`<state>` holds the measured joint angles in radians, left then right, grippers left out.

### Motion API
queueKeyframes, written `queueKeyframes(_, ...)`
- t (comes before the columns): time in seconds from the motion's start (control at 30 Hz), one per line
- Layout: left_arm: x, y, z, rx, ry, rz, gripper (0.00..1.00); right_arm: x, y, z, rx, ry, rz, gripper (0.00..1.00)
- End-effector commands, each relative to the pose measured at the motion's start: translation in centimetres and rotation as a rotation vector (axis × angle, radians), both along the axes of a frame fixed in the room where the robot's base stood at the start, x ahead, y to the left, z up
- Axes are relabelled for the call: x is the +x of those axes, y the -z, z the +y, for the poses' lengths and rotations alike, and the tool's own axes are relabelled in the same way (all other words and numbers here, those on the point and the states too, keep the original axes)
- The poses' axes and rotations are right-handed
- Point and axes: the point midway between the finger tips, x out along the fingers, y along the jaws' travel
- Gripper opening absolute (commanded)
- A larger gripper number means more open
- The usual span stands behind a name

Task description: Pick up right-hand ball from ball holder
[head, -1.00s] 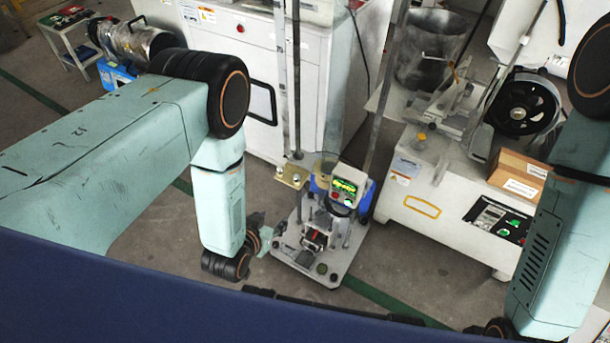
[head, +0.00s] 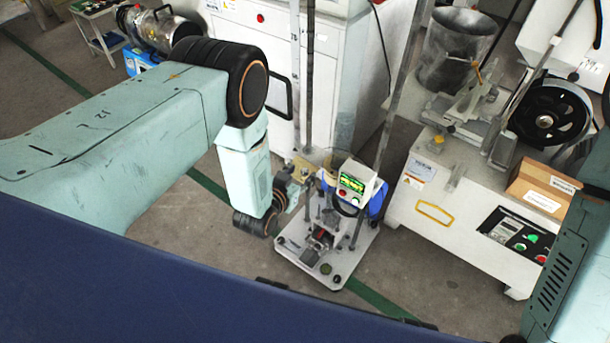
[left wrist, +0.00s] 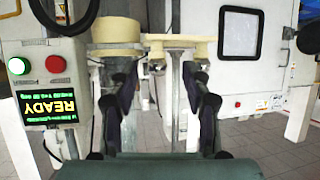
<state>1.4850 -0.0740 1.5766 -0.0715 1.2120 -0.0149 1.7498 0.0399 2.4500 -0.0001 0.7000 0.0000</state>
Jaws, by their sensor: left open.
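The brass-coloured ball holder (head: 312,161) is a small plate on the test stand in the head view, partly hidden by my left gripper (head: 294,184). I cannot clearly make out the right-hand ball now. In the left wrist view, my left gripper (left wrist: 160,80) is open, with two dark fingers apart. A pale yellow plate-like part (left wrist: 180,40) shows beyond the fingertips, and another round pale part (left wrist: 117,31) is at its left. Neither is visibly gripped. My right gripper is out of view; only its arm shows at the right edge.
The control box (head: 356,184) with a lit display stands right beside the holder; it reads READY, upside down, in the left wrist view (left wrist: 48,106). Upright posts (head: 402,85) rise from the stand's base plate (head: 345,265). White machines (head: 460,205) stand right and behind.

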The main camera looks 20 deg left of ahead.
Motion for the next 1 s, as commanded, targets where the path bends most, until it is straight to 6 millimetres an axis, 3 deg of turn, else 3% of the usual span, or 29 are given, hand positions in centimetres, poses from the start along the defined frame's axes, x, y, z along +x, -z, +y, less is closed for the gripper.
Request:
queueKeyframes(0.33, 1.03, 0.36, -0.51, 0.000, 0.001, 0.000, 0.48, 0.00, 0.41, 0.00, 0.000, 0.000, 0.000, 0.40)
queueKeyframes(0.9, 0.98, 0.39, -0.51, 0.000, 0.001, 0.001, 0.01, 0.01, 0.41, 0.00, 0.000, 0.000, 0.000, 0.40)
queueKeyframes(1.0, 0.98, 0.39, -0.51, 0.000, 0.001, 0.001, 0.00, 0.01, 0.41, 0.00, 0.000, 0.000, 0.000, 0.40)
